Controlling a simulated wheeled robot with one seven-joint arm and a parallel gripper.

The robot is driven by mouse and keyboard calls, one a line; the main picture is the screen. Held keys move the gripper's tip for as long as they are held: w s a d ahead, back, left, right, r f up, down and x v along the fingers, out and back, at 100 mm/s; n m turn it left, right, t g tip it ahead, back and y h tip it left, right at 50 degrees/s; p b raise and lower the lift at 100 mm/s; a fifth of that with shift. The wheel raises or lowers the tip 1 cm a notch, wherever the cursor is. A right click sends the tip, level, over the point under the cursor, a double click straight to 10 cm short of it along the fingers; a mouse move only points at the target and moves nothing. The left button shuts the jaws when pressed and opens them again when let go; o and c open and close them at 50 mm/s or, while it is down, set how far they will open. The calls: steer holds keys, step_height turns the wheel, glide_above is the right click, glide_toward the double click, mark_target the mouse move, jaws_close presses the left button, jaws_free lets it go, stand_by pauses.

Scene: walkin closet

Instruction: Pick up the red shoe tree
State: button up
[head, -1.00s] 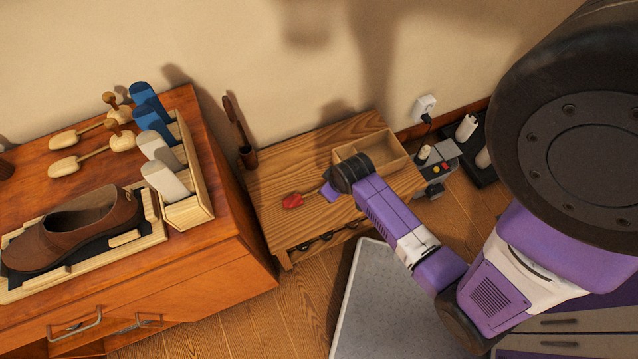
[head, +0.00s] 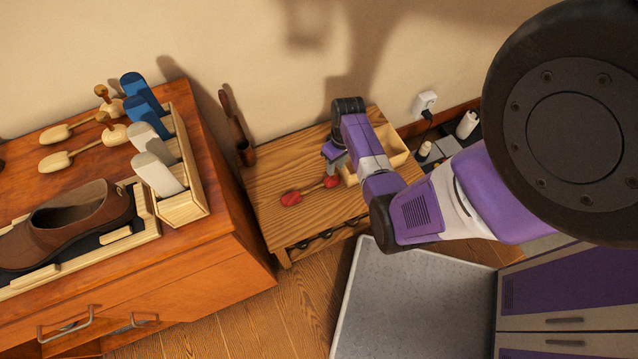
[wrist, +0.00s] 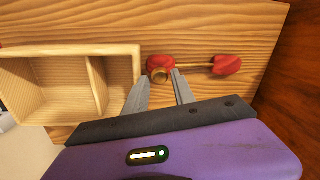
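The red shoe tree (head: 291,198) lies on the wooden bench, with a red toe piece, a thin rod, and a red heel piece (wrist: 160,62) with a round wooden knob. In the head view my gripper (head: 336,163) points downward over the bench at the heel end. In the wrist view my gripper (wrist: 161,77) is open, its two grey fingers apart. The knob and heel appear between the fingertips, and the toe piece lies to the right. I cannot tell whether the fingers touch it.
An open wooden box (wrist: 60,85) with a divider stands on the bench beside the heel end. A shoehorn (head: 234,125) in a holder stands at the bench's left. The dresser (head: 200,265) at left holds a brown shoe, wooden shoe trees and a rack. The bench's front left is clear.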

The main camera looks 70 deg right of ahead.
steer(key=shift+w+a+f, duration=0.1)
steer(key=shift+f, duration=1.35)
steer(key=shift+c, duration=0.2)
jaws_close()
